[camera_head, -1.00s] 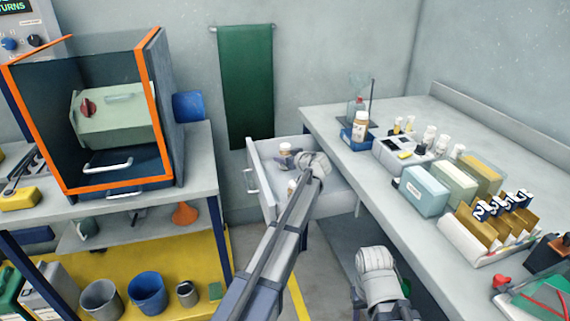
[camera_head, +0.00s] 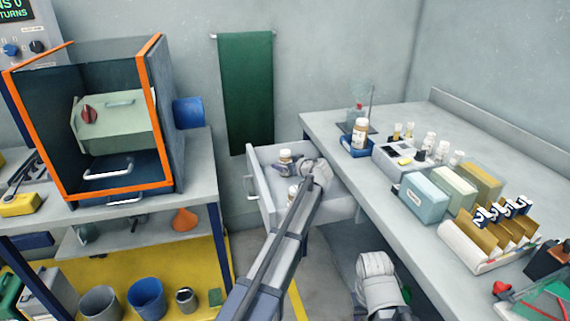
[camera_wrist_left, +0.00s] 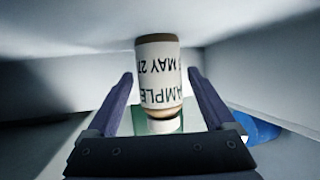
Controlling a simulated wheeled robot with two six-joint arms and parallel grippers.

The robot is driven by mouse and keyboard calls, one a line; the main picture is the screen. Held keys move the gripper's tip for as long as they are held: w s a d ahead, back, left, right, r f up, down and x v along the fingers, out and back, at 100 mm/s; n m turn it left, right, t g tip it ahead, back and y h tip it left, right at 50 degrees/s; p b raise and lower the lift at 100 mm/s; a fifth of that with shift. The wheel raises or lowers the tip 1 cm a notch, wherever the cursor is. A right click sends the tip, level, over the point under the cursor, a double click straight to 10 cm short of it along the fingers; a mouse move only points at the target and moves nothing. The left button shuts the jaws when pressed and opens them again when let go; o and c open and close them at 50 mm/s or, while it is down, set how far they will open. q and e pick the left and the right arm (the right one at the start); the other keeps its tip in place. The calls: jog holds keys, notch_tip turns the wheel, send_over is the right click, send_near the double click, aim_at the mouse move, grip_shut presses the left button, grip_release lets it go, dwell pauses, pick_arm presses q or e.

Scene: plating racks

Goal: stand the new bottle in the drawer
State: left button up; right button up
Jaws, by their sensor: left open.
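A brown bottle with a white cap and a white label stands in the open drawer (camera_head: 262,196), near its back; in the head view its upper part (camera_head: 285,155) shows above my left gripper (camera_head: 284,165). In the left wrist view the bottle (camera_wrist_left: 160,75) appears upside down, between the two spread fingers of the left gripper (camera_wrist_left: 162,76), with gaps on both sides. A second white-capped bottle (camera_head: 292,191) stands nearer in the drawer, partly hidden by my left arm. Another brown bottle (camera_head: 360,131) stands in a blue tray on the right bench.
The right bench (camera_head: 335,138) adjoins the drawer and holds a rack of small vials (camera_head: 400,155), coloured boxes (camera_head: 425,195) and a file holder (camera_head: 470,245). An orange-edged cabinet (camera_head: 150,100) stands on the left bench. A green cloth (camera_head: 246,95) hangs behind the drawer.

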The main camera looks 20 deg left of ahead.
pick_arm(q)
jog(key=p+v, duration=0.3)
jog(key=v, duration=0.7)
jog(key=shift+a+r+p, duration=0.1)
jog(key=shift+p, duration=0.2)
jog(key=shift+s+d+r, duration=0.2)
jog(key=shift+s+d, duration=0.3)
jog(key=shift+d, duration=0.05)
